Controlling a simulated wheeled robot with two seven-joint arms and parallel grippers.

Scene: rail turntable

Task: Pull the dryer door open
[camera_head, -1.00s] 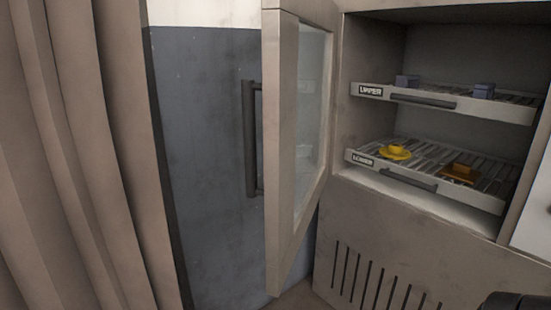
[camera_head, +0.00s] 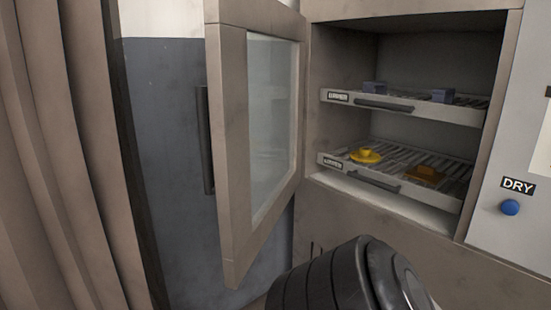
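The dryer door (camera_head: 235,150) stands swung open to the left of the cabinet, with its glass pane facing the opening. Its dark vertical handle (camera_head: 205,140) shows past the door's left edge, on the outer face. Inside the open dryer are an upper rack (camera_head: 395,107) with two blue-grey pieces and a lower rack (camera_head: 385,184) with a yellow piece (camera_head: 365,155) and an orange-brown piece (camera_head: 424,174). A black ribbed part of my own arm fills the bottom middle. Neither gripper's fingers are in view.
A panel on the right carries a DRY label (camera_head: 517,186) and a blue button (camera_head: 510,207). A brown curtain (camera_head: 60,150) hangs at the far left. A blue-and-white wall (camera_head: 165,160) lies behind the door.

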